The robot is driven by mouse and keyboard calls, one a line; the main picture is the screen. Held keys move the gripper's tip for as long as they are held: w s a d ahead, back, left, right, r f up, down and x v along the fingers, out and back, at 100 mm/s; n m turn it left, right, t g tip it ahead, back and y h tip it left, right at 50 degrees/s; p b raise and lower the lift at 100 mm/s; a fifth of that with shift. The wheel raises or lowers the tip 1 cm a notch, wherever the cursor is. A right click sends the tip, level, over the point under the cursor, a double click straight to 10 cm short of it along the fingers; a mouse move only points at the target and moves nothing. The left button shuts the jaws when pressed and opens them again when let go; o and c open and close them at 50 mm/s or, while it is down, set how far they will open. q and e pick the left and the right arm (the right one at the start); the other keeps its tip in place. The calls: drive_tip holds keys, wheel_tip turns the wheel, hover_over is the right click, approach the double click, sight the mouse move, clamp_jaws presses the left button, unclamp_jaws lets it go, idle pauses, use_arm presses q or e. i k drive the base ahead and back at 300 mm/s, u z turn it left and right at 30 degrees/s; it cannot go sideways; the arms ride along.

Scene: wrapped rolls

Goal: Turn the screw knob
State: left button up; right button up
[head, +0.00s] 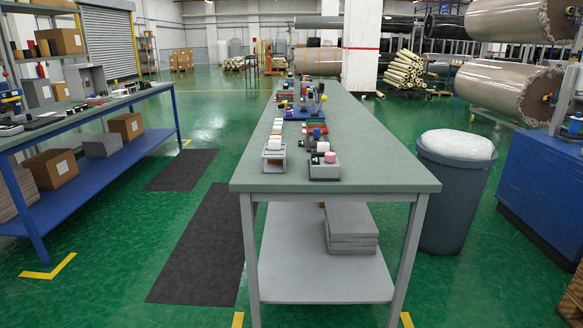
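Several small devices stand in a row on a long green-topped table (365,175). At its near end a grey block with a pink round top (330,158) stands next to a small stand with white parts (273,150). Behind them is a device on a blue base (308,110), with a pink part and upright parts. I cannot tell which of these parts is the screw knob; they are small from here. Neither of my grippers shows in the head view.
A grey bin (450,195) with a white bag stands right of the table, near a blue cabinet (540,190). A blue workbench (90,165) with boxes is at left. Dark mats (205,245) lie on the open floor between. Grey slabs (350,225) lie on the table's lower shelf.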

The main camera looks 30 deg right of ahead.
sight(330, 158)
drive_tip(key=z, duration=0.7)
drive_tip(key=i, duration=0.6)
drive_tip(key=z, duration=0.65)
